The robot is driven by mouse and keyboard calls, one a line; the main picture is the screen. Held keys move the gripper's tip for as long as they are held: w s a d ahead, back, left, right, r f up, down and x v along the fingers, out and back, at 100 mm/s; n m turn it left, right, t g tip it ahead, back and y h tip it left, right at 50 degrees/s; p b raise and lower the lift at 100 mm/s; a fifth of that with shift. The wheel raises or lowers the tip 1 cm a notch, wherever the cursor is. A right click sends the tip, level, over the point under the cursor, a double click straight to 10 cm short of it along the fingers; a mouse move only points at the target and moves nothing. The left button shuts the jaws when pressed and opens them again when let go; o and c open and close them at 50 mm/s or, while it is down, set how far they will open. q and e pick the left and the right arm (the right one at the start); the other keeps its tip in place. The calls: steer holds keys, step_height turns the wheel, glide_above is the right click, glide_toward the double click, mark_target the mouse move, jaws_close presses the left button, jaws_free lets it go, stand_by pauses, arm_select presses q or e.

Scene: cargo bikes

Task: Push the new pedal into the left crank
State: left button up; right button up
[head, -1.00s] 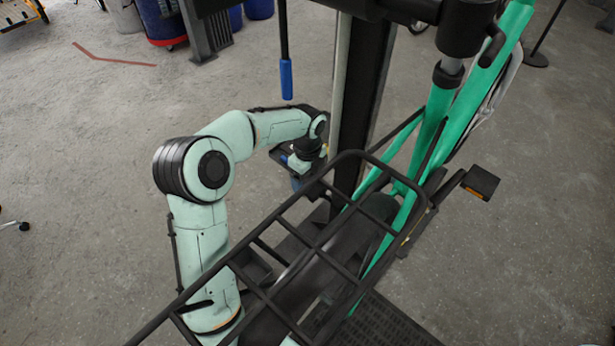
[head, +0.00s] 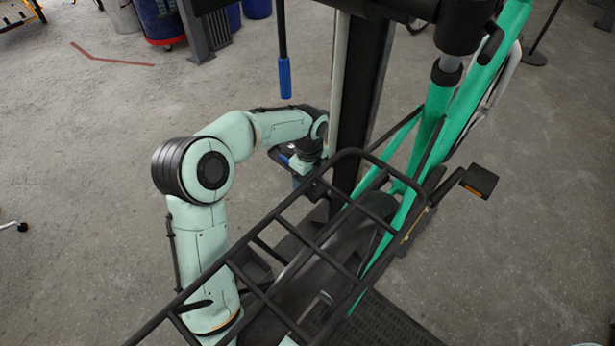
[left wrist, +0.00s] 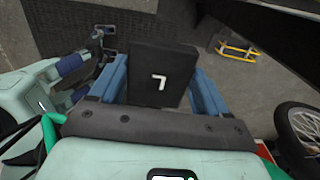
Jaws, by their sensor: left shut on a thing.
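My left gripper (left wrist: 160,92) is shut on a flat black block, the new pedal (left wrist: 162,68), which has a small white mark on its face. Its blue fingers flank the pedal on both sides. In the head view, my left gripper (head: 297,174) is low beside the dark stand post, partly hidden behind the rack. The pedal and the left crank cannot be made out there. A blue-fingered gripper, apparently my right one (left wrist: 76,82), shows at the left of the left wrist view; its jaw gap is unclear. A fitted pedal (head: 480,181) with an orange reflector sits on the bike's right side.
The black wire rack (head: 265,252) spans the front of the head view, close to my left arm. The green bike frame (head: 437,115) and the dark post (head: 357,100) stand beyond it. A blue-ended handle (head: 285,78) hangs above my forearm. Open floor lies left.

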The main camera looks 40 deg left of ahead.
arm_select(q)
steer(key=shift+d, duration=0.85)
arm_select(e)
steer(key=shift+s+f, duration=0.2)
arm_select(q)
steer(key=o, duration=1.1)
steer(key=shift+o, duration=0.2)
